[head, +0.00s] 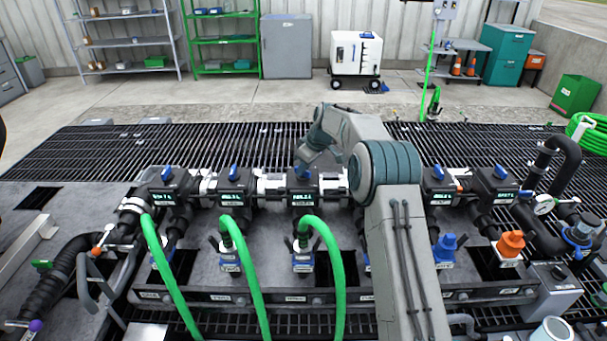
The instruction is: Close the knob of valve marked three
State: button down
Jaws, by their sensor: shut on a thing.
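The manifold (268,188) runs across the bench with a row of black valve bodies, each with a small label. The third valve body from the left (303,184) carries a label too small to read surely. My gripper (303,160) is at the top of this valve, shut on its blue knob. The arm's end and fingers hide most of that knob, so its angle cannot be told. Blue knobs on the first valve (167,173) and second valve (234,172) stand in plain view to the left.
My arm hides the manifold just right of the third valve. More blue knobs show at right (439,171). Green hoses (328,240) arch from lower ports in front. An orange cap (511,243) and blue cap (445,246) sit front right. Black grating (220,146) behind is clear.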

jog(key=m, duration=0.2)
jog(key=m+t+h, duration=0.1)
jog(key=m+b, duration=0.1)
jog(key=m, duration=0.1)
jog(key=shift+s+a+r+m+h, duration=0.1)
jog(key=shift+s+a+m+h, duration=0.05)
jog(key=shift+a+m+h, duration=0.2)
jog(key=m+h, duration=0.1)
jog(key=m, duration=0.1)
jog(key=m+t+h, duration=0.1)
jog(key=m, duration=0.2)
jog(key=shift+p, duration=0.3)
jog(key=shift+m, duration=0.25)
jog(key=c, duration=1.4)
grip_release()
jog(key=shift+c, duration=0.2)
jog(key=b+v, duration=0.1)
jog(key=v, duration=1.2)
jog(key=shift+r, duration=0.35)
